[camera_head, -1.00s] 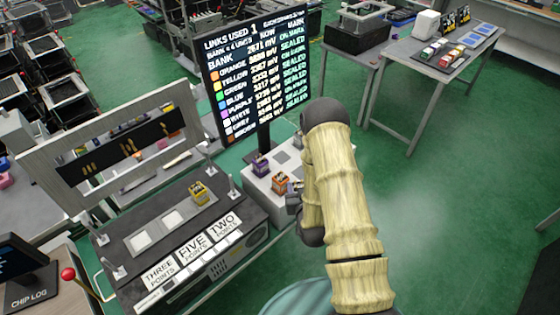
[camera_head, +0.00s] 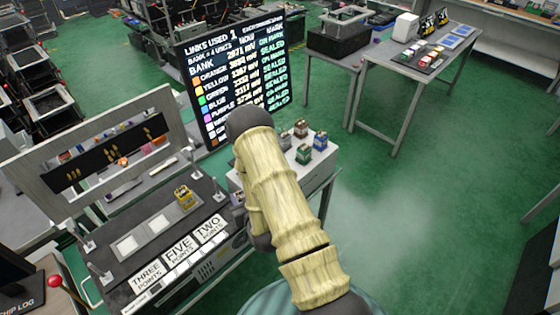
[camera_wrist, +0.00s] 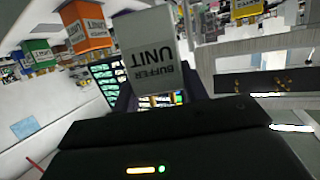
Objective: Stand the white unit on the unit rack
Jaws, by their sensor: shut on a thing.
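In the wrist view a white unit (camera_wrist: 150,58), its label reading BUFFER UNIT upside down, sits between the dark fingers of my gripper (camera_wrist: 158,92). My gripper is shut on it. In the head view my arm hides the gripper and the held unit. A light grey stand (camera_head: 272,187), which may be the unit rack, is partly behind my arm. Green (camera_head: 304,153), blue (camera_head: 320,140) and brownish (camera_head: 300,128) units stand on it. The wrist view shows orange (camera_wrist: 86,28) and green (camera_wrist: 38,54) units at upper left.
A score screen (camera_head: 235,75) rises behind the stand. At left, a bench fixture (camera_head: 115,215) has point labels, pale square pads and a yellow unit (camera_head: 184,197). A upright panel (camera_head: 115,150) stands behind it. Green floor is open at right, before a table (camera_head: 400,55).

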